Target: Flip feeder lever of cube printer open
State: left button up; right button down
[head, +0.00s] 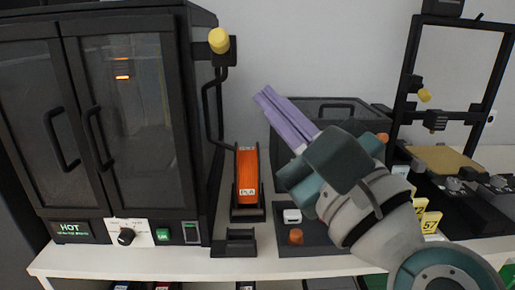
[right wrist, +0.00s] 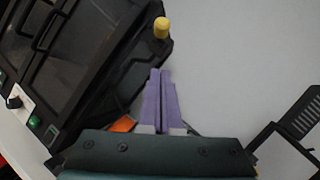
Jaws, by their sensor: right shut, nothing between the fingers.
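The cube printer (head: 120,120) is the tall black cabinet at the left of the head view, with two dark doors. A yellow knob (head: 219,40) shows at its upper right side, on a black part; I take it for the feeder lever's end. The right wrist view also shows the yellow knob (right wrist: 161,27) at the printer's corner (right wrist: 100,60). My right gripper (head: 263,96) is shut and empty, its purple fingers pointing up and left, below and right of the knob. The fingers (right wrist: 160,74) appear apart from the knob in the wrist view. My left gripper is not in view.
An orange spool (head: 247,176) stands in a black holder beside the cabinet. A dark box (head: 345,112) with a handle is behind my right arm. An open-frame printer (head: 402,80) with another yellow knob (head: 424,95) stands at the right. The wall area above my fingers is clear.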

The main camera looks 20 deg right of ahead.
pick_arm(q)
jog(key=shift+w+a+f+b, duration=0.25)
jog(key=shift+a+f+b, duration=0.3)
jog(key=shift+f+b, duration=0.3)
pick_arm(e)
jog(key=a+v, duration=0.1)
jog(key=v, duration=0.6)
jog(key=shift+s+d+r, duration=0.2)
jog(key=shift+s+r, duration=0.1)
jog(key=shift+s, duration=0.05)
